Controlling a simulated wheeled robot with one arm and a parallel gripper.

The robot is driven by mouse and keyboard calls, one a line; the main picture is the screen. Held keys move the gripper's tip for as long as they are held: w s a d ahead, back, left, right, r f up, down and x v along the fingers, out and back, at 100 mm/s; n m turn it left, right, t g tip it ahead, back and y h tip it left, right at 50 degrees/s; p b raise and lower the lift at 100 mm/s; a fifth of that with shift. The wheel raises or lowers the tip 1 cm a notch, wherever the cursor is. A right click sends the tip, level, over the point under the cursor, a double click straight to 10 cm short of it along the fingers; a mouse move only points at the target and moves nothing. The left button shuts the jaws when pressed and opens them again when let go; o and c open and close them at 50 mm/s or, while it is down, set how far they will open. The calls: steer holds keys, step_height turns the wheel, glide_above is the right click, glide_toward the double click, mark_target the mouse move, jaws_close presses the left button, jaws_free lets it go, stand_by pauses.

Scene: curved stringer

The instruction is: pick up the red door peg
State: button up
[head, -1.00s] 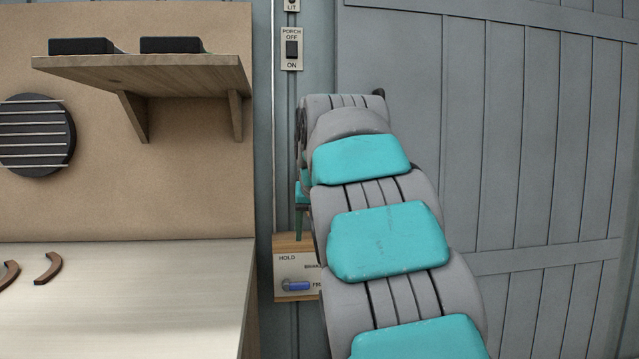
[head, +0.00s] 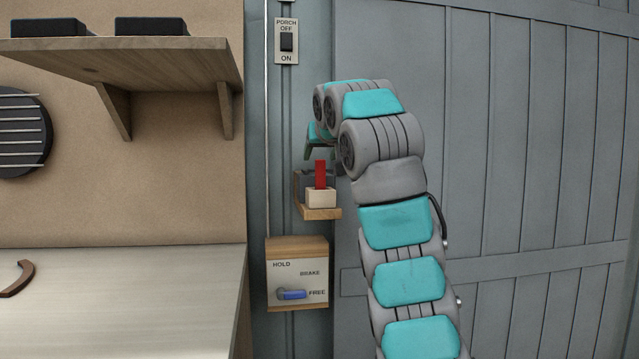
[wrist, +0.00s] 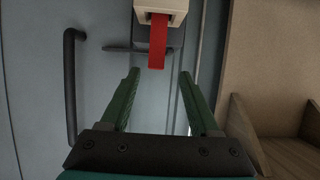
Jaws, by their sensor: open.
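The red door peg (head: 320,174) stands upright in a cream block (head: 321,197) on a small wooden ledge on the wall. In the wrist view the red peg (wrist: 157,42) shows just beyond the fingertips and between their lines, sticking out of the cream block (wrist: 161,8). My gripper (wrist: 160,75) is open, with two green fingers apart and nothing between them. In the head view my gripper (head: 313,150) is just above the peg, partly hidden by my arm.
A brake box (head: 297,276) with a blue lever is below the ledge. A porch switch (head: 286,42) is above. A grey plank door (head: 500,150) fills the right. A wooden shelf (head: 130,55) and pale worktop (head: 110,300) are at left. A dark handle (wrist: 72,85) shows in the wrist view.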

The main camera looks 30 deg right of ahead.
mark_target(319, 166)
steer(key=x, duration=0.2)
steer(key=p+x, duration=0.1)
steer(key=x, duration=0.5)
steer(key=shift+s+d+p, duration=0.2)
steer(key=shift+d+p, duration=0.1)
steer(key=shift+p, duration=0.05)
jaws_close()
stand_by(0.4)
